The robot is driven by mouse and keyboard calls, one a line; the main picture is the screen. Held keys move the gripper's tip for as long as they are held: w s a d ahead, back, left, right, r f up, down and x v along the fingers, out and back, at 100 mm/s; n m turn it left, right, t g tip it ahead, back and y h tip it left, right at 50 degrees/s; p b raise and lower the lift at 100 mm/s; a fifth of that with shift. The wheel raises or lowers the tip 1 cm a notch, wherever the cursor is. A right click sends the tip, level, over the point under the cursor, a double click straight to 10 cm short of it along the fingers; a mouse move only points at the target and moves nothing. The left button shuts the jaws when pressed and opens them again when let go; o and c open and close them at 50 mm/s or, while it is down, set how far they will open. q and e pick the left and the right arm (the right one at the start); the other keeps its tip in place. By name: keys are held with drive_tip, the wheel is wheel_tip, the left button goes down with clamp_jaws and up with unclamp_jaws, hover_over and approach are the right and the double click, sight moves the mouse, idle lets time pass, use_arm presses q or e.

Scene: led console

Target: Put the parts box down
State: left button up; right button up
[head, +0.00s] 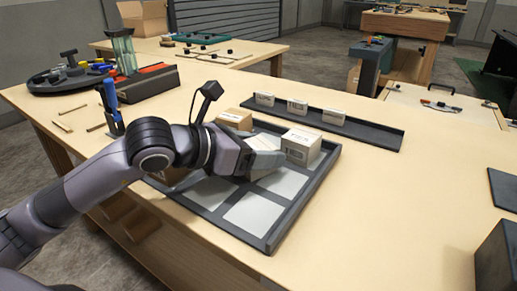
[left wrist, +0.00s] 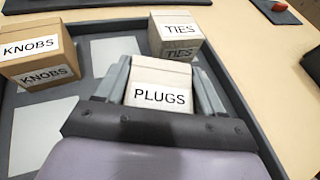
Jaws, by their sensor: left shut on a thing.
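My left gripper (head: 265,158) is over the dark divided tray (head: 268,240), shut on the pale PLUGS box (left wrist: 160,88). In the left wrist view its fingers (left wrist: 160,80) stand on either side of this box, label facing the camera. In the head view the gripper partly hides the PLUGS box (head: 262,142). I cannot tell whether its underside touches the tray. The TIES box (head: 300,148) is close to its right, and also shows in the left wrist view (left wrist: 177,37). The brown KNOBS box (left wrist: 38,55) is at the left there. My right gripper is out of view.
A dark rack (head: 375,134) with three small labelled boxes stands behind the tray. Pale empty cells (head: 252,213) show at the tray's front. A screwdriver holder (head: 111,105) stands left, and a dark block (head: 496,258) at the lower right.

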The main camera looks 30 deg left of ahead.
use_arm(q)
drive_tip(key=shift+f, duration=0.1)
drive_tip(key=o, duration=1.1)
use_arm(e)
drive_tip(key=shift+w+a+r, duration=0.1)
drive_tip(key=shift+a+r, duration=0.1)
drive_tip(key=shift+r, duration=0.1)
